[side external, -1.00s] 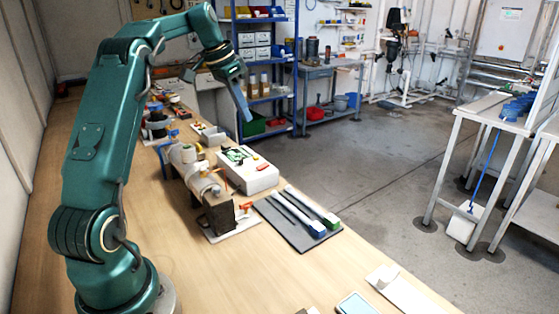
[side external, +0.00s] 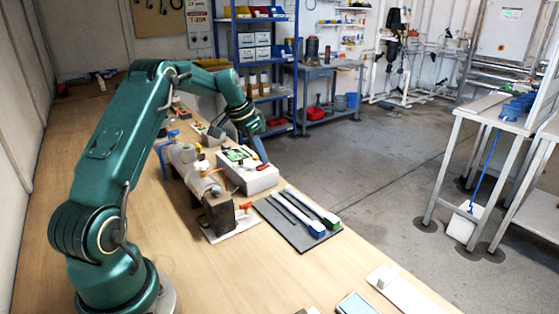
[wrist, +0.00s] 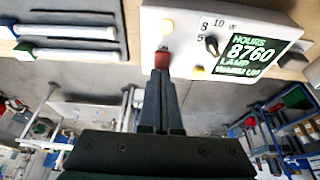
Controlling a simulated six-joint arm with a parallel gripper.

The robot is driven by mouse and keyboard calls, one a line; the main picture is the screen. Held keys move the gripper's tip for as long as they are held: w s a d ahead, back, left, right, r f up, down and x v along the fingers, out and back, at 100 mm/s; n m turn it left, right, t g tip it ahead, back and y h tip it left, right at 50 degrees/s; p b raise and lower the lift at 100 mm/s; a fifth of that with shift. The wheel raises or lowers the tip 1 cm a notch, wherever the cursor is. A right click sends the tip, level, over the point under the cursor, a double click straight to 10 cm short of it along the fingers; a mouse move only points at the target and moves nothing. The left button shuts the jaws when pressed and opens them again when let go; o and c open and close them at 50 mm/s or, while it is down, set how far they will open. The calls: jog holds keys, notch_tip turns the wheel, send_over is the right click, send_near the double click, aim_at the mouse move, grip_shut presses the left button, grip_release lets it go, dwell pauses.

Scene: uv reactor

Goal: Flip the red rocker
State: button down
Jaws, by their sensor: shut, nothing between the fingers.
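The red rocker (wrist: 162,58) is on the face of a white control box (wrist: 210,14), which also shows in the side view (side external: 250,180). In the wrist view my gripper (wrist: 161,74) is shut and empty, with its fingertips right at the rocker. I cannot tell whether they touch it, and the tips partly cover it. In the side view my gripper (side external: 262,158) reaches down to the right end of the box. The rocker's tilt is not clear.
The box also carries a green display (wrist: 252,56) reading 8760 hours and lamp warm up, a black knob (wrist: 211,45), a pale button (wrist: 167,26) and a yellow part (wrist: 198,70). A dark mat (side external: 282,234) with long tubes lies nearer on the bench.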

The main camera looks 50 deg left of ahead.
jog(key=shift+f, duration=0.2)
jog(key=shift+w+f, duration=0.25)
jog(key=shift+f, duration=0.05)
jog(key=shift+s, duration=0.1)
jog(key=shift+s+f, duration=0.2)
jog(key=shift+s, duration=0.7)
jog(key=w+v, duration=0.1)
jog(key=v, duration=1.3)
jog(key=shift+r, duration=0.4)
